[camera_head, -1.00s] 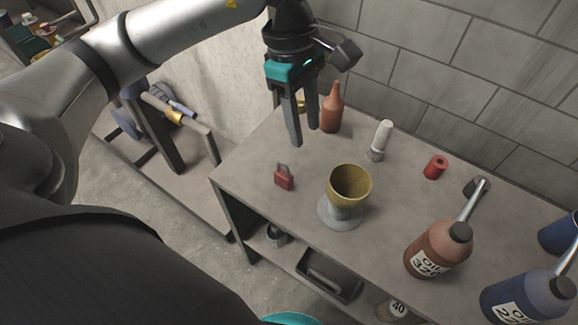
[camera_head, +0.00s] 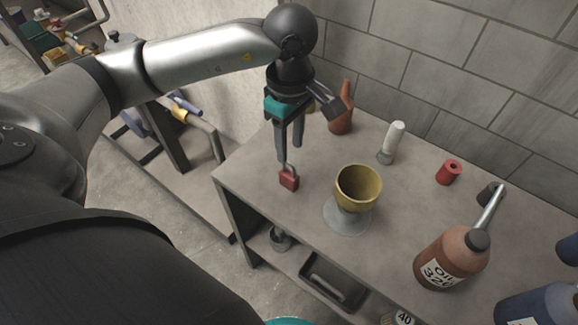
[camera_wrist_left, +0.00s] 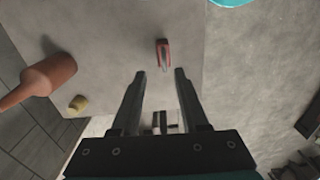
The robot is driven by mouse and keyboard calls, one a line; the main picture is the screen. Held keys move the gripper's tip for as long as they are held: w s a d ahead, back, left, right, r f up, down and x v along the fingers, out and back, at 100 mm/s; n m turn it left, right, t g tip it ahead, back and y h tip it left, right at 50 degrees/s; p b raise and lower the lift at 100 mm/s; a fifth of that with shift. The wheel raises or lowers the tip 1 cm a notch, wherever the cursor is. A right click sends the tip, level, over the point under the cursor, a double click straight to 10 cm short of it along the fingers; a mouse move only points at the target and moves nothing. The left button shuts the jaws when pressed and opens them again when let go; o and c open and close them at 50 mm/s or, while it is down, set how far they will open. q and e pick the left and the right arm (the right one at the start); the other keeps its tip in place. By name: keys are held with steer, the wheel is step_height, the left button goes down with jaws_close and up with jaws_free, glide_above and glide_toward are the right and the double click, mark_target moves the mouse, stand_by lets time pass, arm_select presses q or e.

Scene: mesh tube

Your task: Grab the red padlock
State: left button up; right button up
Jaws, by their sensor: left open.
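The small red padlock (camera_head: 289,181) lies near the table's left part, its grey shackle pointing toward the wall. My left gripper (camera_head: 290,153) is above the table just behind it, fingers pointing down, open and empty. One fingertip overlaps the shackle in the head view; whether they touch I cannot tell. In the left wrist view the padlock (camera_wrist_left: 163,46) lies just beyond the gap between the two open fingertips (camera_wrist_left: 160,72), roughly centred. My right gripper is not in view.
A yellow cup (camera_head: 357,188) on a grey base stands right of the padlock. A brown bottle (camera_head: 341,119), white-topped item (camera_head: 392,141), red cylinder (camera_head: 448,172) and oil bottle (camera_head: 450,262) stand on the table (camera_head: 250,176). A brick wall is behind. The table around the padlock is clear.

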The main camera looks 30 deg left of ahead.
mark_target(289, 162)
arm_select(q)
steer(key=f, duration=0.2)
steer(key=f+b, duration=0.1)
steer(key=shift+s+d+f, duration=0.1)
steer(key=shift+s+f, duration=0.25)
steer(key=shift+f+b, duration=0.3)
steer(key=shift+f, duration=0.4)
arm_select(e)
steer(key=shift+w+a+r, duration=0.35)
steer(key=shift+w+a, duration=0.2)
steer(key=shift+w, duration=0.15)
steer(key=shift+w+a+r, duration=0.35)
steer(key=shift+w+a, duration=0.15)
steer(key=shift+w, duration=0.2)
arm_select(q)
jaws_close()
